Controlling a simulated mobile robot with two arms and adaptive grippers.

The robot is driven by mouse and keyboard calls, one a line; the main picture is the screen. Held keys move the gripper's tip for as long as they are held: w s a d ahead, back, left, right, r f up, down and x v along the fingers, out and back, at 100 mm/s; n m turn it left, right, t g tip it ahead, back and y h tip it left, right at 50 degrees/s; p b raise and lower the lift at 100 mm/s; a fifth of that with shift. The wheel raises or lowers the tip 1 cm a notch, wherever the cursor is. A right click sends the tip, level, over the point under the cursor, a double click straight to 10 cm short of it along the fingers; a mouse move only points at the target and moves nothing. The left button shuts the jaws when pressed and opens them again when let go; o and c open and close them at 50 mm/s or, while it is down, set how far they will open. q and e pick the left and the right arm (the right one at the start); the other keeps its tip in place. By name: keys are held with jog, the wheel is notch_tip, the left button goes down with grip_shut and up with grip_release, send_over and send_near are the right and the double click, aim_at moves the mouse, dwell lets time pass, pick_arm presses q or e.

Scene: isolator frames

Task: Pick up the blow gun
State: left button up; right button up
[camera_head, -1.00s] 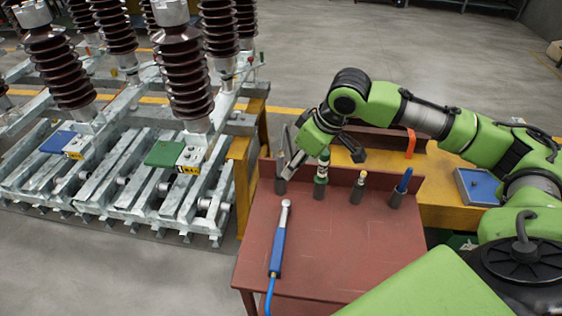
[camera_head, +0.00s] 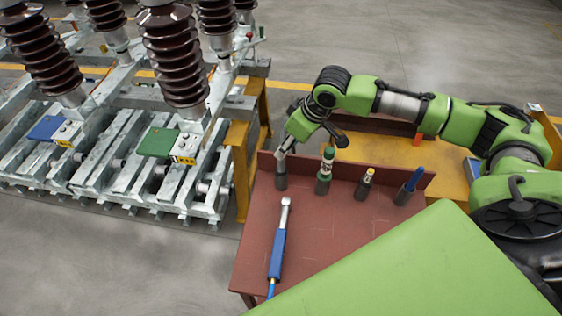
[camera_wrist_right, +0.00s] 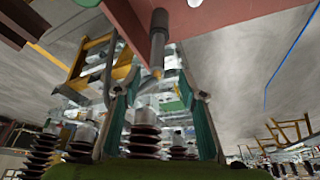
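A long tool with a blue handle and a silver head, which may be the blow gun (camera_head: 278,245), lies on the red-brown table (camera_head: 325,252). A grey tool, its kind unclear, stands in the leftmost dark holder (camera_head: 281,182) at the table's back edge. In the right wrist view, that grey tool (camera_wrist_right: 157,50) points toward the space between my fingers. My right gripper (camera_head: 286,147) is at this holder. In the right wrist view, my gripper's two greenish fingers (camera_wrist_right: 158,112) are spread wide, with nothing clasped. My left gripper is not in view.
Further holders on the table carry a green bottle-like item (camera_head: 326,165), a yellow-topped item (camera_head: 366,180) and a blue-topped item (camera_head: 412,182). A metal frame with brown insulators (camera_head: 175,60) stands at left. A yellow bench (camera_head: 375,155) is behind the table.

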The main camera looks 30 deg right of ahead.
jog(key=p, duration=0.2)
send_over(281, 170)
jog(key=f, duration=0.3)
jog(key=w+f, duration=0.1)
jog(key=f, duration=0.1)
jog(key=shift+d, duration=0.35)
jog(key=shift+w+f, duration=0.1)
jog(key=shift+f, duration=0.3)
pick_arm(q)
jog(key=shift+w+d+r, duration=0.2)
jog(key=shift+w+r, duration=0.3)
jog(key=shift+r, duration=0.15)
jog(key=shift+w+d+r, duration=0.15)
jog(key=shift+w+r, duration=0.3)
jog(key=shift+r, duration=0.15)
pick_arm(e)
jog(key=shift+c, duration=0.5)
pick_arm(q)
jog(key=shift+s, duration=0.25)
pick_arm(e)
jog(key=shift+r, duration=0.1)
grip_shut()
